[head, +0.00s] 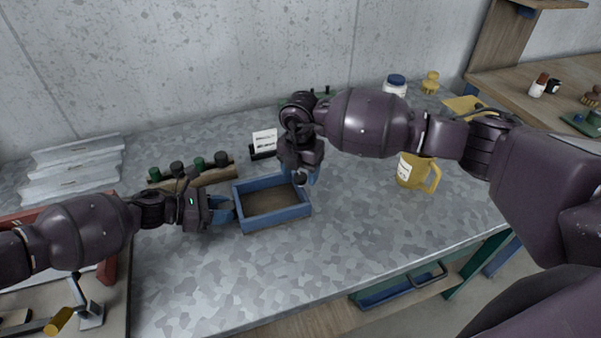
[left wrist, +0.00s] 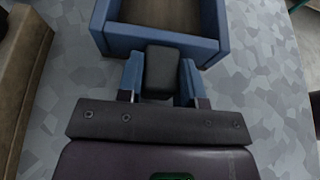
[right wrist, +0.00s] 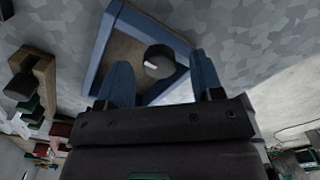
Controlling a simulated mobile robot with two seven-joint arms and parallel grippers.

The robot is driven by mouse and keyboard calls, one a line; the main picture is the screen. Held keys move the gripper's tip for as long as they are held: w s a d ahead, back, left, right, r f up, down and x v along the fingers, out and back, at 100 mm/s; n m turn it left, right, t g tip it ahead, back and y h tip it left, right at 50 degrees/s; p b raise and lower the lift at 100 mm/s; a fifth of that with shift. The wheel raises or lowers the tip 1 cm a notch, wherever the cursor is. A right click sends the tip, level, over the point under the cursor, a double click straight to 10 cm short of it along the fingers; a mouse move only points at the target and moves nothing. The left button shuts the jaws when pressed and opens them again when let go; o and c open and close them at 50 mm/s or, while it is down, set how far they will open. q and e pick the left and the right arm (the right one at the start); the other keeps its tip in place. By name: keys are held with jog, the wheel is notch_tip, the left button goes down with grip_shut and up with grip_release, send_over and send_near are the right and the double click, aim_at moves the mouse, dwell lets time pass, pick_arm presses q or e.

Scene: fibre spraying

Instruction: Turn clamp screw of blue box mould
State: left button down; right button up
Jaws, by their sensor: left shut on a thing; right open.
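The blue box mould (head: 272,219) lies on the grey worktop, an open rectangular frame with a brownish floor. My left gripper (head: 226,208) is at its left side. In the left wrist view its blue fingers are shut on a black block (left wrist: 160,72) beside the mould wall (left wrist: 150,37). My right gripper (head: 299,174) is open above the mould's right side, pointing down. In the right wrist view a dark round knob with a white mark, the clamp screw (right wrist: 159,61), shows between and beyond the open fingers. I cannot tell whether they touch it.
A wooden rack (head: 205,177) with dark and green knobs stands behind left of the mould. A small white card (head: 264,140) stands behind it. A yellow jug (head: 411,171) stands to the right, under my right arm. The worktop in front of the mould is clear.

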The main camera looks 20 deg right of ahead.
aim_at(300, 176)
notch_tip(300, 176, up, 11)
dwell(0.4)
dwell(0.4)
pick_arm(q)
jog(key=c, duration=0.7)
grip_release()
jog(key=shift+a, duration=0.1)
jog(key=v, duration=1.2)
jog(key=shift+r, duration=0.1)
pick_arm(e)
jog(key=shift+r, duration=0.15)
